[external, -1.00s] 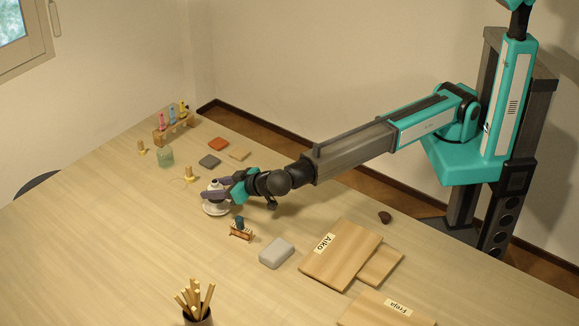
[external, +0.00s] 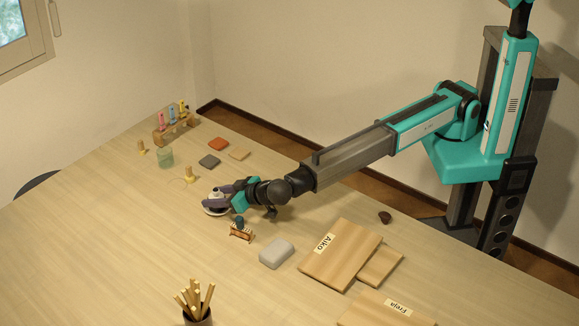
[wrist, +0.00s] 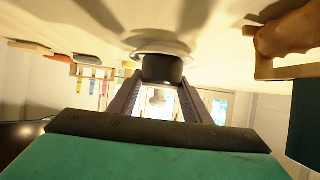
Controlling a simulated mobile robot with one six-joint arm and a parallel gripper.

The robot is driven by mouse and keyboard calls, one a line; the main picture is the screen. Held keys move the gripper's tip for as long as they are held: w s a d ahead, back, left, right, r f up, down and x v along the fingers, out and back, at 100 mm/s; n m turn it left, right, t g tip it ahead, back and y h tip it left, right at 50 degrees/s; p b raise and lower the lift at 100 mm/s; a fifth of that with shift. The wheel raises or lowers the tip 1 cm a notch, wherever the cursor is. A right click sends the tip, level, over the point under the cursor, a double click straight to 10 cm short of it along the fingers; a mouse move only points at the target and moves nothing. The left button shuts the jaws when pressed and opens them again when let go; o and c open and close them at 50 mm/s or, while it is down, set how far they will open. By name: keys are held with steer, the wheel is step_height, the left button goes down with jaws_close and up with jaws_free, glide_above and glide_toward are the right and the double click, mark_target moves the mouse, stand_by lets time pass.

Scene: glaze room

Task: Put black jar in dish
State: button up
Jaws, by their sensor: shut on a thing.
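My gripper (external: 219,195) is shut on the black jar (wrist: 163,68), with a finger on each side of it in the wrist view. The jar's dark wall shows there, with a paler part toward its top; in the external view the fingers hide most of it. The white dish (external: 213,212) lies on the table under the gripper, and its pale rim also shows in the wrist view (wrist: 150,48). The jar is upright over the dish, its base at or very close to it; I cannot tell whether they touch.
A small wooden rack (external: 241,233) with a dark blue-green item stands close in front of the gripper. A grey box (external: 277,253) and wooden boards (external: 338,255) lie to the right. A knobbed stand (external: 189,176) is behind the dish.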

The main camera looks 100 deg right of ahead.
steer(key=shift+f+b, duration=0.35)
steer(key=shift+b, duration=0.2)
steer(key=o, duration=1.3)
steer(key=shift+c, duration=0.2)
steer(key=shift+r+p, duration=0.3)
steer(key=shift+p, duration=0.15)
steer(key=shift+r+p, duration=0.3)
steer(key=shift+p, duration=0.2)
steer(key=b+v, duration=0.3)
steer(key=v, duration=0.9)
steer(key=shift+s, duration=0.1)
